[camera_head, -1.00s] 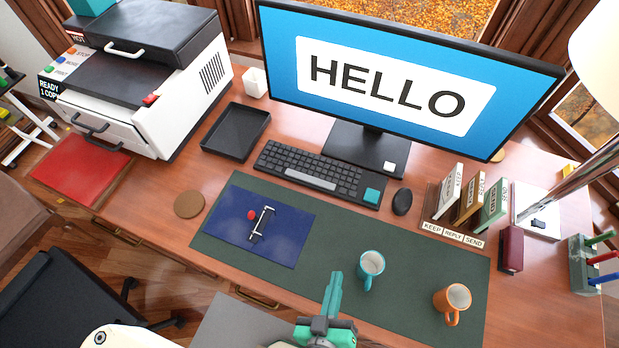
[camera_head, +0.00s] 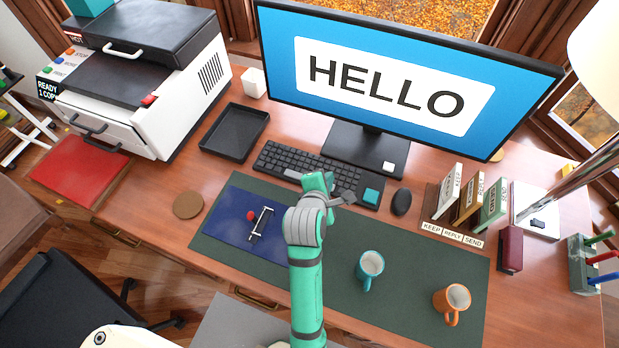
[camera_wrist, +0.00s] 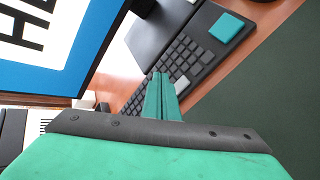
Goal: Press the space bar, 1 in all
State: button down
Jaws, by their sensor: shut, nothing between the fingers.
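The dark keyboard (camera_head: 277,161) lies on the desk in front of the monitor, and it also shows in the wrist view (camera_wrist: 197,59). Its pale grey space bar (camera_head: 292,174) is mostly hidden behind my gripper in the head view. In the wrist view one end of the space bar (camera_wrist: 182,86) shows just right of my fingertips. My gripper (camera_head: 318,181) is shut and empty, over the front middle of the keyboard. In the wrist view its closed teal fingers (camera_wrist: 160,78) point at the keys. I cannot tell whether the tips touch anything.
A large teal key (camera_head: 371,195) sits at the keyboard's right end, with a black mouse (camera_head: 402,202) beside it. The monitor (camera_head: 400,90) showing HELLO stands behind. A teal mug (camera_head: 369,268) and an orange mug (camera_head: 452,303) stand on the green mat (camera_head: 415,262).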

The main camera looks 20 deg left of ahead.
jog(key=w+a+r+n+g, duration=0.1)
jog(key=a+r+n, duration=0.3)
jog(key=a+r, duration=0.1)
jog(key=shift+w+a+r, duration=0.2)
jog(key=shift+w+a, duration=0.15)
jog(key=shift+a, duration=0.4)
jog(key=shift+f, duration=0.15)
jog(key=shift+f, duration=4.3)
jog(key=shift+s, duration=0.1)
jog(key=shift+w, duration=0.25)
